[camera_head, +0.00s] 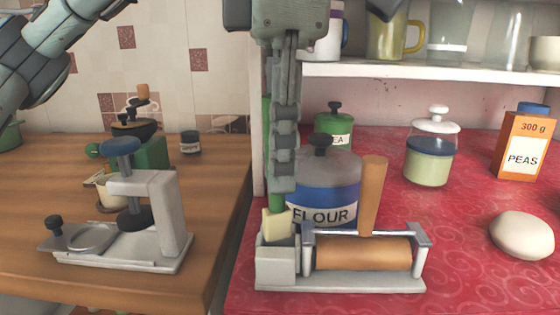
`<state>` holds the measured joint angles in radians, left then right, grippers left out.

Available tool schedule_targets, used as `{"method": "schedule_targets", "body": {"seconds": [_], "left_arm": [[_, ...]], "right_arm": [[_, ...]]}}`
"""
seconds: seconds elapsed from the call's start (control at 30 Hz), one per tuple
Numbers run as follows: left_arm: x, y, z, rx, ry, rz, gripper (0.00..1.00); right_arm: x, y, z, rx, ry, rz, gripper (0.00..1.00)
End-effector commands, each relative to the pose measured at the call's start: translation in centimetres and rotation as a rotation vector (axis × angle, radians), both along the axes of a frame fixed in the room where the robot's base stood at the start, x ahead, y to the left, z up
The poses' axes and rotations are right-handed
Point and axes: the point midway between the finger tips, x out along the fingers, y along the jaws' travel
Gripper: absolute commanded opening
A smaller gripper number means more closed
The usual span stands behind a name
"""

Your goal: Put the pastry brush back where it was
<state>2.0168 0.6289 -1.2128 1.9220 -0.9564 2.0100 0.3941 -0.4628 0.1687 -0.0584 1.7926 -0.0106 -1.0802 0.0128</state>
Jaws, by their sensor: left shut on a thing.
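The pastry brush (277,222) has a green handle and a pale cream head that points down. My left gripper (283,185) comes down from the top and is shut on the green handle; its fingers hide much of the handle. The brush head is at the open top of the small square grey compartment (276,269) at the left end of a metal holder (370,284). I cannot tell whether the head is inside its rim or just behind it. My right gripper is not in view.
The holder also has a wooden roller (363,253) and an upright wooden handle (373,190). A blue-grey flour canister (325,180) stands close behind. A glass jar (430,160), a peas box (525,145) and dough (521,234) are right. A metal press (165,220) stands on the wooden counter.

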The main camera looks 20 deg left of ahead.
Motion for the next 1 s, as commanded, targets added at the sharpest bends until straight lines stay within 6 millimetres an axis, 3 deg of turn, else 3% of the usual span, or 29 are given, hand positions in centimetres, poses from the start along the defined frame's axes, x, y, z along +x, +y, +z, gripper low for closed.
{"method": "schedule_targets", "body": {"seconds": [0.37,0.4,0.57,1.0], "left_arm": [[0.0,-0.02,-0.43,0.0,-0.001,0.0,0.0],[0.0,-0.03,-0.4,-0.001,-0.002,0.0,0.18],[-0.01,-0.04,-0.36,0.0,-0.001,0.0,0.37],[-0.01,-0.04,-0.2,0.0,-0.001,0.0,0.37]], "right_arm": [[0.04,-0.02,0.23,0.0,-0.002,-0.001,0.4],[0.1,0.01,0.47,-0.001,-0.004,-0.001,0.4],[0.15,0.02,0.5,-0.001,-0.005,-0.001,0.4],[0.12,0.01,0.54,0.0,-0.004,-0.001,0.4]]}}
